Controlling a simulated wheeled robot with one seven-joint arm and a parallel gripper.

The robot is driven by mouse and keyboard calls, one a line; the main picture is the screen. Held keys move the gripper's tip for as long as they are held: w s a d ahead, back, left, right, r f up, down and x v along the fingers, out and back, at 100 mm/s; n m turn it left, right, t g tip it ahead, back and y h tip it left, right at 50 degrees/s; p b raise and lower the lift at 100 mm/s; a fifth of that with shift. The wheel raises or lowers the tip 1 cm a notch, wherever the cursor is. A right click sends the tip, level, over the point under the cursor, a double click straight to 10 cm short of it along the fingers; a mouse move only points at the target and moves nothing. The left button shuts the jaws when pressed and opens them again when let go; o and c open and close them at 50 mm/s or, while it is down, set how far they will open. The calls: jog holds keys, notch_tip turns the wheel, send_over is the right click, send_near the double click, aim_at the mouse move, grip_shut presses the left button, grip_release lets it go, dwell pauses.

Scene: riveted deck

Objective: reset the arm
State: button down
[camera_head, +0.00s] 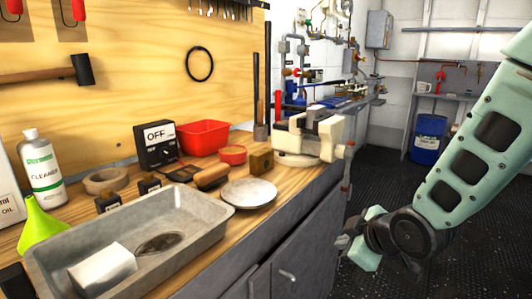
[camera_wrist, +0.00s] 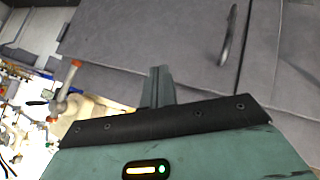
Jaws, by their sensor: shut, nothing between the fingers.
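My arm (camera_head: 480,150) comes in from the right edge in the head view, pale green with dark cutouts. It bends at a dark joint low in the picture. My gripper shows in the wrist view (camera_wrist: 160,85) as one narrow grey-green finger shape above a dark plate, with nothing held. In the head view the arm's end is over the floor, to the right of the bench and apart from it. The fingertips are not clear there.
The wooden bench carries a grey tray (camera_head: 205,243) with a white block (camera_head: 103,270), a cleaner bottle (camera_head: 41,168), a red bin (camera_head: 203,137), an OFF box (camera_head: 156,143), a round metal plate (camera_head: 249,192) and a vise (camera_head: 308,140). A blue drum (camera_head: 427,139) stands behind. Dark floor is clear between.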

jog(key=s+a+r+m+g+h, duration=0.15)
jog(key=s+g, duration=0.25)
jog(key=s, duration=0.8)
jog(key=s+a+r+m+g+h, duration=0.1)
jog(key=s+a+r+m+g, duration=0.2)
jog(key=s, duration=0.9)
notch_tip(320, 180, up, 17)
jog(key=d+g+p, duration=0.1)
jog(key=p, duration=1.7)
jog(key=shift+s+d+r+g, duration=0.2)
jog(key=shift+s+d+g, duration=0.1)
jog(key=shift+s+d, duration=0.1)
jog(key=shift+a, duration=0.15)
